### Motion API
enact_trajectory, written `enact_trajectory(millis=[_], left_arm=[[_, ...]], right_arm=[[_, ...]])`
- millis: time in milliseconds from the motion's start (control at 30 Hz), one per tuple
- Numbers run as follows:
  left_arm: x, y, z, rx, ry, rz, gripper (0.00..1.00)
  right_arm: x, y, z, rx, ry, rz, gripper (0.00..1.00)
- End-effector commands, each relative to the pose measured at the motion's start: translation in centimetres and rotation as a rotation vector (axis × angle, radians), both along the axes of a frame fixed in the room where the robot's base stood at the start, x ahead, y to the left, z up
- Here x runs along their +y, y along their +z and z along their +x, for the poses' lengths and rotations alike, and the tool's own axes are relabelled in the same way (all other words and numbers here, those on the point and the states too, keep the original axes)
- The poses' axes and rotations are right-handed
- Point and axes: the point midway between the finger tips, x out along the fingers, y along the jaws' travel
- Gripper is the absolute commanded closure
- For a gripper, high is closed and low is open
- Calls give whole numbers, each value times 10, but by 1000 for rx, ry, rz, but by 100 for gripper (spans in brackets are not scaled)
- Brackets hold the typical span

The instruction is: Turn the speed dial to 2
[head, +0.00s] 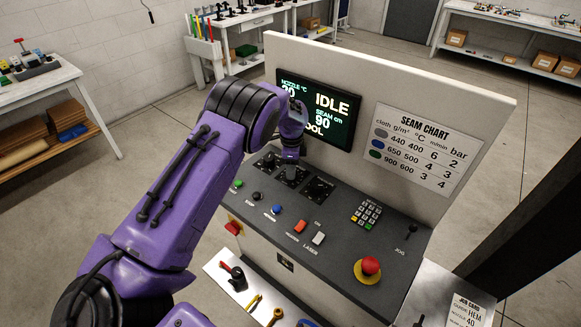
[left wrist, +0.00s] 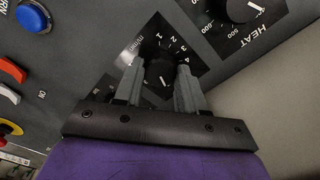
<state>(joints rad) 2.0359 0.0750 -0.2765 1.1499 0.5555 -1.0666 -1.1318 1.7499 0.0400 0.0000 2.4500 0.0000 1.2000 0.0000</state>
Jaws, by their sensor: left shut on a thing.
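The speed dial is a black round knob on a black plate marked m/min, with numbers 1 to 4 around it. It shows in the left wrist view (left wrist: 160,70) between my left gripper's fingers. My left gripper (left wrist: 159,88) is shut on it, with one grey finger on each side. The dial's pointer setting is too small to read surely. In the head view my left gripper (head: 291,157) reaches down to the middle dial plate (head: 291,177) and hides most of the knob. My right gripper is not in view.
The heat dial (left wrist: 240,8) is close beside the speed dial, and another dial (head: 318,188) stands on the other side. Buttons, rockers, a keypad (head: 366,213) and a red emergency stop (head: 370,265) share the panel. The screen (head: 322,112) behind reads IDLE, beside a seam chart (head: 424,148).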

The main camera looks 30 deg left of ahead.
Motion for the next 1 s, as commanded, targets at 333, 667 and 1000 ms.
enact_trajectory(millis=[333, 667, 1000], left_arm=[[-3, -3, -1, 4, 276, -8, 91], [-3, -4, -2, 5, 591, -9, 91], [-3, -4, -2, 7, 913, -8, 91]], right_arm=[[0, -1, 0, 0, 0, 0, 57], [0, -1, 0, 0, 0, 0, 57], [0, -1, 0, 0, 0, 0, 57]])
